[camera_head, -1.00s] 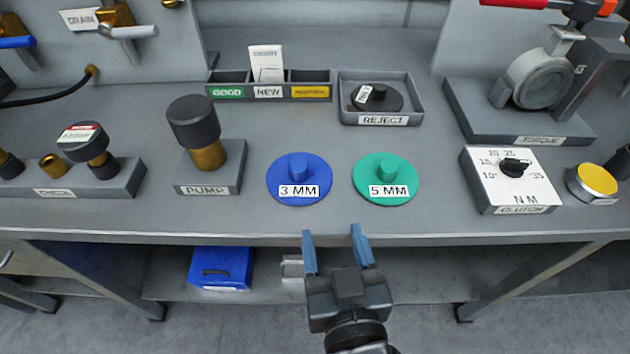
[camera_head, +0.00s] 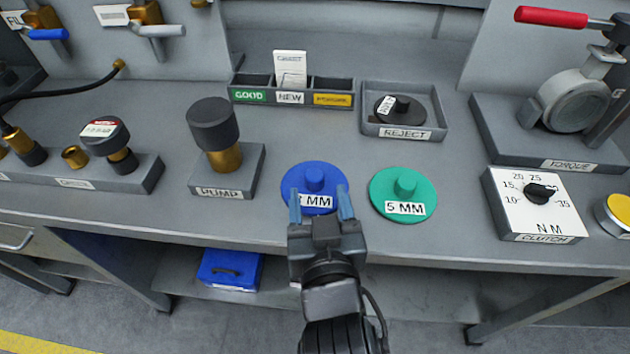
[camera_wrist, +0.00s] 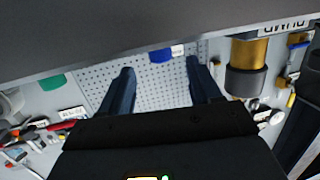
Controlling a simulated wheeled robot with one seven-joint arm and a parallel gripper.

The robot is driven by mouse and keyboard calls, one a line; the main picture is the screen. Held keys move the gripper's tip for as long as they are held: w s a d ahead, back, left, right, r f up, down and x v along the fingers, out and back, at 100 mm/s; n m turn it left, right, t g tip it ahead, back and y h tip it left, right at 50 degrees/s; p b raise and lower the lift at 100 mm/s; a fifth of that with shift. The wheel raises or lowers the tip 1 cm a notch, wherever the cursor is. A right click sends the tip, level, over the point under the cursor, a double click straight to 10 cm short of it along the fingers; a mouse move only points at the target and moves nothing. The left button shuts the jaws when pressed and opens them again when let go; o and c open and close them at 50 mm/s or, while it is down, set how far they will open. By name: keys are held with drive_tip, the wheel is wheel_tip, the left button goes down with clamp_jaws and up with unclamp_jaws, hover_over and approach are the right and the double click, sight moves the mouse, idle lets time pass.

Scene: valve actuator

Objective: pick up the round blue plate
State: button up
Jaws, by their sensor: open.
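The round blue plate (camera_head: 314,180) lies flat on the bench, with a short blue knob at its middle and a white label on its front. Part of the label is hidden by a fingertip; "MM" shows. My gripper (camera_head: 322,204) is open and empty, with its fingers over the near edge of the plate in the head view. I cannot tell whether they touch it. In the wrist view, a piece of the blue plate (camera_wrist: 166,54) shows beyond and between the two open fingers (camera_wrist: 158,82), at the bench edge.
A green plate (camera_head: 403,194) marked 5 MM lies just right of the blue one. The pump block (camera_head: 229,184) stands to its left. The reject tray (camera_head: 434,118) and the sorting tray (camera_head: 345,93) are behind. The clutch box (camera_head: 533,212) is at right.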

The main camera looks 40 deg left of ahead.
sight(315, 182)
drive_tip(key=x, duration=0.4)
drive_tip(key=shift+w+a+r+p, duration=0.1)
drive_tip(key=shift+w+a+p, duration=0.1)
drive_tip(key=shift+p, duration=0.15)
clamp_jaws()
drive_tip(key=shift+r, duration=0.1)
